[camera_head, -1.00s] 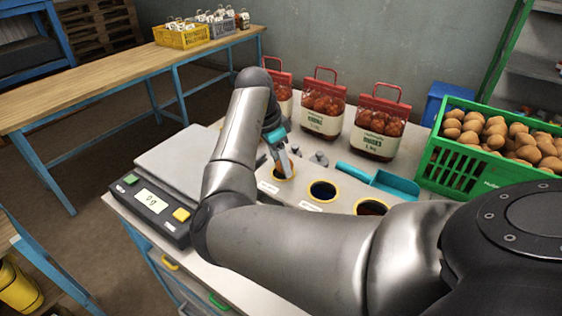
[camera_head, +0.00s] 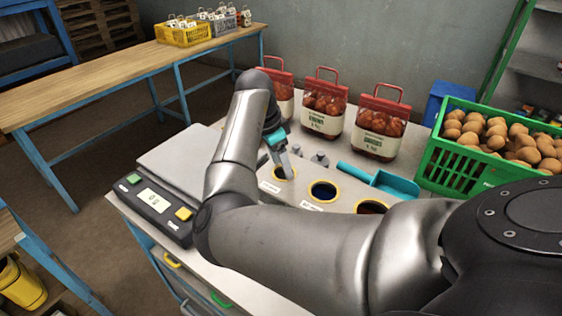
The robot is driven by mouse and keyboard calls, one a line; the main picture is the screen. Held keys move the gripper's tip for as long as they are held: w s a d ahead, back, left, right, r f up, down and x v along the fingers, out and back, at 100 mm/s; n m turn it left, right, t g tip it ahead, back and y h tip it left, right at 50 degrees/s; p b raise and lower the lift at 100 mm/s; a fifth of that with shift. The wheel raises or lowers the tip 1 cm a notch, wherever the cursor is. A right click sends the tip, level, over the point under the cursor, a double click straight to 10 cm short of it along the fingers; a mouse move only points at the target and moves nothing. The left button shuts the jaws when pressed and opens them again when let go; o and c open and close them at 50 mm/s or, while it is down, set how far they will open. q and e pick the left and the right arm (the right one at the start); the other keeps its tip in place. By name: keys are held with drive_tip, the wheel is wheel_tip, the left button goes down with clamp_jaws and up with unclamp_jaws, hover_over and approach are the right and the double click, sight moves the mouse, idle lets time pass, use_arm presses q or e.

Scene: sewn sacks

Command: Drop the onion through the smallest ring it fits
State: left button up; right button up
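Three round holes with yellow rims are set in a light sorting panel: the left ring (camera_head: 276,178), the middle ring (camera_head: 323,190) and the right ring (camera_head: 371,206). The right ring is partly cut off by my arm. My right gripper (camera_head: 285,170) points down at the left ring, its tips at or just inside the opening. I cannot tell whether its fingers are open or shut, and no onion shows between them. Several brown onions (camera_head: 497,133) fill a green crate (camera_head: 455,171) at the right. My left gripper is not in view.
A scale (camera_head: 155,200) with a zero display stands left of the panel. Several red-topped net bags (camera_head: 378,125) stand behind it. A teal scoop (camera_head: 388,183) lies between panel and crate. A wooden table (camera_head: 110,80) stands at the back left.

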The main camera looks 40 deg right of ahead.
drive_tip(key=shift+o, duration=1)
drive_tip(key=shift+r, duration=0.1)
drive_tip(key=p+v, duration=0.1)
drive_tip(key=v, duration=1.4)
